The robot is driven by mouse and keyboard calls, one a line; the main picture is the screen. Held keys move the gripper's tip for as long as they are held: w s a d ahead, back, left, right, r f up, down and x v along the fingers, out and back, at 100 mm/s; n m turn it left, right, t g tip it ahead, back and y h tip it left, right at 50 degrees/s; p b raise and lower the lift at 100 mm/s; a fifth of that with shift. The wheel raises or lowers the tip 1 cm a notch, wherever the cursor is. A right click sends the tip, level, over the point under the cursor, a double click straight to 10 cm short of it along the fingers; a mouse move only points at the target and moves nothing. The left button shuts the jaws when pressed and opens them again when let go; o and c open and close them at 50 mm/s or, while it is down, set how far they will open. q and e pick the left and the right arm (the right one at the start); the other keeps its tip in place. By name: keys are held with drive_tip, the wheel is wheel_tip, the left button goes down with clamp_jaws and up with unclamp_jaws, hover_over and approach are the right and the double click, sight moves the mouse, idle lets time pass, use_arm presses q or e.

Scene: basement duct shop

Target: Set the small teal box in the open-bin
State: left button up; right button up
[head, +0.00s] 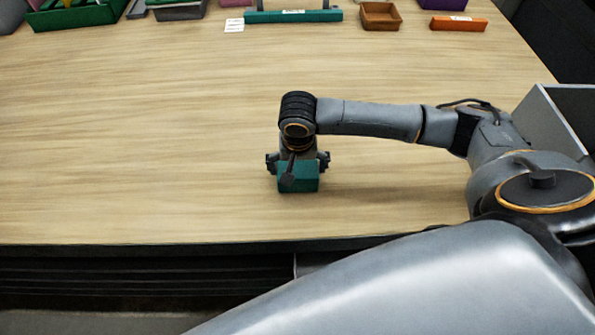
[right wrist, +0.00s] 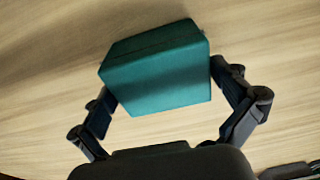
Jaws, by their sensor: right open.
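The small teal box (head: 305,180) sits on the wooden table near its front edge. My right gripper (head: 298,164) is above it, pointing down, with its fingers open on either side of the box. In the right wrist view the teal box (right wrist: 160,75) lies between the two spread fingers; the right finger looks very close to its side, and I cannot tell whether they touch. A green open container (head: 75,17) with things in it stands at the far left, and a small brown open box (head: 380,16) at the far edge; I cannot tell which is the open-bin. My left gripper is not in view.
Along the far edge are a long teal bar (head: 293,16), a grey container (head: 178,10), a white label (head: 234,25), an orange block (head: 459,23) and a purple item (head: 443,4). The middle of the table (head: 150,120) is clear.

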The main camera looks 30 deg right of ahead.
drive_tip(key=shift+r, duration=0.1)
drive_tip(key=c, duration=1.1)
